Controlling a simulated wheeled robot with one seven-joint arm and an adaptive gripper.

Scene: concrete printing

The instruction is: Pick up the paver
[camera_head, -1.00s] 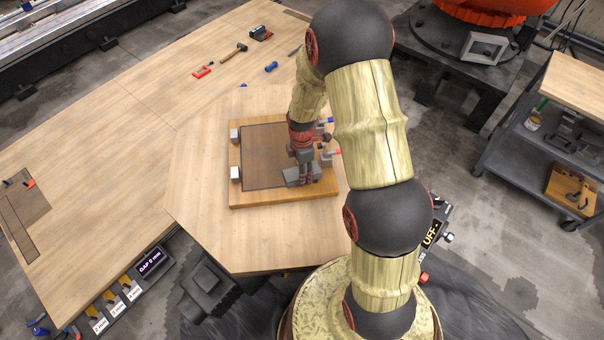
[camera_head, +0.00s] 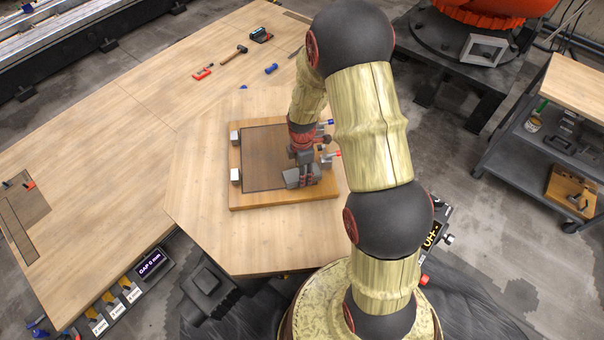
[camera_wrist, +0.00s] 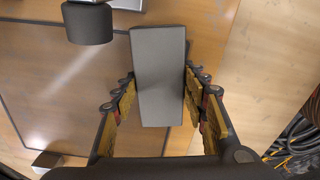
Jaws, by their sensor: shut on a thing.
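The paver (camera_wrist: 158,78) is a flat grey rectangular block, seen between the two fingers in the wrist view. In the head view the paver (camera_head: 293,179) shows at the front right of the wooden board. My gripper (camera_wrist: 160,90) is shut on it, one finger against each long side. In the head view my gripper (camera_head: 305,172) hangs over the board's right part and partly hides the paver. Whether the paver's underside is clear of the board is hard to tell.
The wooden board (camera_head: 238,195) bears a dark inset panel (camera_head: 268,158), with grey blocks at its left edge and red- and blue-tipped clamps at its right. A hammer (camera_head: 234,54) and small tools lie farther back. The table's left part is mostly bare.

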